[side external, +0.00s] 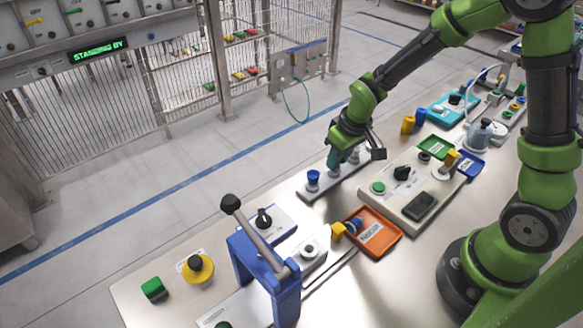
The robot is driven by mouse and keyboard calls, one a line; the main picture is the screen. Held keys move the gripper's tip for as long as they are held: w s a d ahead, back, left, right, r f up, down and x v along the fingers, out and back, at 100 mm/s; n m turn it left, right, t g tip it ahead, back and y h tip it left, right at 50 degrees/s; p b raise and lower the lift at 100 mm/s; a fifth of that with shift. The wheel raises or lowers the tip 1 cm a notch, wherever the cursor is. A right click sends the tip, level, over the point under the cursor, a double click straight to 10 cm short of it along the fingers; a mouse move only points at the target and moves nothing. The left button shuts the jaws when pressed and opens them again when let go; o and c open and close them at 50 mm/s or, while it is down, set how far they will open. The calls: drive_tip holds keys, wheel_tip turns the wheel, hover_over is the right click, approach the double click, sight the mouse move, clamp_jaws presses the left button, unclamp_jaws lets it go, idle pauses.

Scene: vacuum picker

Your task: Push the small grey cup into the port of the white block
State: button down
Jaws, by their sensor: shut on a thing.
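My gripper (347,152) is low over a narrow grey rack (324,188) at the table's far edge. It is shut on what appears to be a small grey cup (354,157), but the fingers and wrist hide most of it. I cannot tell whether the cup is still seated in the rack. A whitish block (318,262) with a round, dark-centred port (308,250) lies nearer the camera, behind the blue lever stand. My gripper is well apart from this block.
A blue cup (312,177) stands on the rack left of my gripper. An orange tray (384,238) and a beige control box (397,206) lie to the right. A tall blue stand with a lever (286,300) rises beside the block. Bare table lies at the front right.

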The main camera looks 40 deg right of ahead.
drive_tip(key=shift+w+v, duration=0.25)
drive_tip(key=shift+v, duration=0.75)
drive_tip(key=shift+w+v, duration=0.25)
drive_tip(key=shift+v, duration=0.8)
drive_tip(key=shift+r, duration=0.1)
drive_tip(key=s+a+r+n+y, duration=0.1)
drive_tip(key=s+a+r+n, duration=0.15)
drive_tip(key=a, duration=0.35)
drive_tip(key=s+a+r+n, duration=0.1)
drive_tip(key=s+a+n, duration=0.1)
drive_tip(key=a+n, duration=0.25)
drive_tip(key=s+a+r+n+y, duration=0.1)
drive_tip(key=s+a+r+n, duration=0.15)
drive_tip(key=a, duration=0.45)
drive_tip(key=s+a+r+n+g, duration=0.1)
drive_tip(key=s+a+n+g, duration=0.25)
drive_tip(key=s+n, duration=0.4)
drive_tip(key=shift+n+t+y, duration=0.35)
drive_tip(key=shift+n+y, duration=0.05)
drive_tip(key=shift+n, duration=0.1)
drive_tip(key=shift+w+a+f, duration=0.1)
drive_tip(key=shift+w+f, duration=0.1)
drive_tip(key=shift+f, duration=0.75)
drive_tip(key=shift+w+f, duration=0.2)
drive_tip(key=shift+f, duration=0.7)
drive_tip(key=shift+w+a+f, duration=0.1)
drive_tip(key=shift+w+f, duration=0.1)
drive_tip(key=shift+f, duration=0.75)
